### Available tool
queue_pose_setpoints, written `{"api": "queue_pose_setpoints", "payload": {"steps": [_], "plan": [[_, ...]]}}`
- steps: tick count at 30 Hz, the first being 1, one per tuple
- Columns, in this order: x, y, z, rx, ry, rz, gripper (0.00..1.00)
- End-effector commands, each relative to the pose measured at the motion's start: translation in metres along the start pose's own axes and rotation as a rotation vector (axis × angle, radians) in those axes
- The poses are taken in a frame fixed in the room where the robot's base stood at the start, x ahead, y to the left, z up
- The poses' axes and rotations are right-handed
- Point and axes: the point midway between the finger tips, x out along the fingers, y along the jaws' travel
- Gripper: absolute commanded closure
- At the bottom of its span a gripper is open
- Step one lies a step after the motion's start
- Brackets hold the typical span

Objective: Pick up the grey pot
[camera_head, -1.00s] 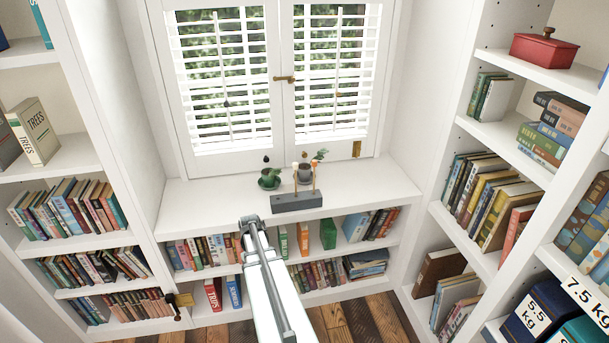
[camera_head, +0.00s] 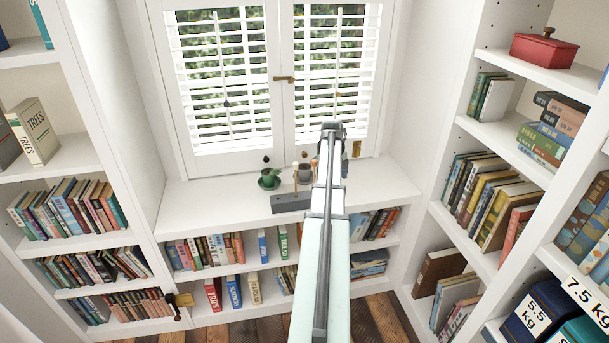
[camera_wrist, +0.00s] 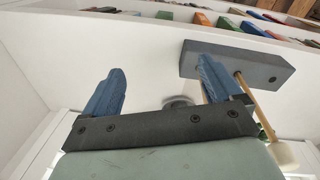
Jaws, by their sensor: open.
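The grey pot (camera_head: 305,173) stands on the white window ledge (camera_head: 208,198), partly hidden behind sticks and my arm. My gripper (camera_head: 327,143) is above the ledge, just right of the pot in the head view; its fingertips are hard to make out there. In the wrist view my gripper (camera_wrist: 160,82) has its two blue fingers wide apart, with nothing held between them. A round grey shape (camera_wrist: 178,101), probably the pot, shows beyond the palm between the fingers, mostly hidden.
A green pot (camera_head: 269,180) with a saucer stands left of the grey pot. A long grey block (camera_head: 290,203) with upright sticks lies in front; it also shows close beyond the right finger in the wrist view (camera_wrist: 235,65). Window shutters are behind. The ledge's left part is clear.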

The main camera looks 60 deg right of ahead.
Motion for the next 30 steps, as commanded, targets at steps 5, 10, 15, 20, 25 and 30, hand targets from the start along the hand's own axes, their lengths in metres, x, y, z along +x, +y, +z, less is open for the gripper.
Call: {"api": "queue_pose_setpoints", "payload": {"steps": [5, 10, 15, 20, 25, 30], "plan": [[-0.012, 0.039, -0.039, 0.010, 0.070, 0.014, 0.08], [-0.016, 0.056, -0.082, -0.083, 0.178, -0.009, 0.08], [-0.023, 0.055, -0.124, -0.182, 0.294, -0.054, 0.08], [-0.032, 0.029, -0.149, -0.249, 0.374, -0.140, 0.08], [-0.033, 0.019, -0.159, -0.273, 0.402, -0.169, 0.08], [-0.018, 0.015, -0.165, -0.273, 0.402, -0.170, 0.08]]}}
